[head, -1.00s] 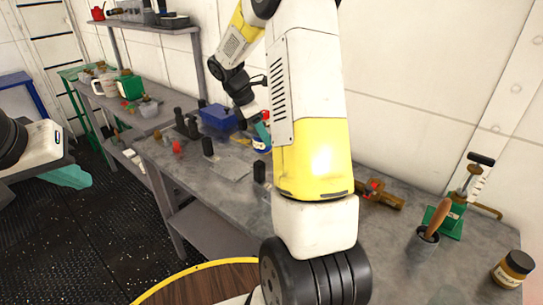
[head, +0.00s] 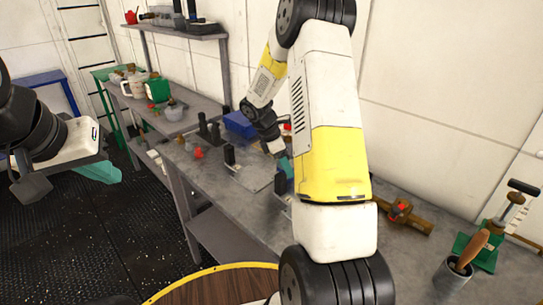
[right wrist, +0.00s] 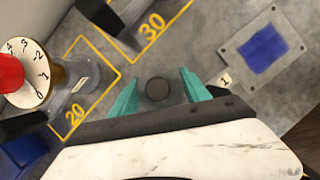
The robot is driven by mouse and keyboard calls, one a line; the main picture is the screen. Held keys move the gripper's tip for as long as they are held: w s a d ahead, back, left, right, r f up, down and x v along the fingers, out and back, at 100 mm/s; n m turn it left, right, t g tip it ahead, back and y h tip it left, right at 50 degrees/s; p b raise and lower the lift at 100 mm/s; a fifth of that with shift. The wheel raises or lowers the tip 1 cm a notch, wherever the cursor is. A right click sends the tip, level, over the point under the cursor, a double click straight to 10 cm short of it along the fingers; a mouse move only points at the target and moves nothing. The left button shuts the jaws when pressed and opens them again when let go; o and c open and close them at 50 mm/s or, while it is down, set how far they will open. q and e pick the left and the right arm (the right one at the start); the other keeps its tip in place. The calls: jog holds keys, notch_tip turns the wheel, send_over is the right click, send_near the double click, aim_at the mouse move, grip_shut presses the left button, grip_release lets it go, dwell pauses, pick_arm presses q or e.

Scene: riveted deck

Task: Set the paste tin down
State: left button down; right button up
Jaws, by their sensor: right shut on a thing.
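My right gripper (right wrist: 160,82) has its teal fingers on either side of a small round dark-topped thing (right wrist: 157,90), which I take to be the paste tin, seen from above. The gripper is shut on it, over the grey bench. Whether its bottom touches the bench cannot be told. In the head view only a bit of the right gripper's teal (head: 286,166) shows beside my arm; the tin is not clear there. My left gripper (head: 102,172) hangs at the left, away from the bench, with teal fingers; its opening is not clear.
Yellow outlines marked 20 (right wrist: 74,118) and 30 (right wrist: 150,28) lie on the bench. A red-knobbed dial (right wrist: 22,80) stands at left, a plate with a blue square (right wrist: 263,47) at right. A green press (head: 480,250) and a grey cup (head: 453,275) stand nearer me.

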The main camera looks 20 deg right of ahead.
jog(key=shift+f, duration=0.2)
jog(key=o, duration=1.6)
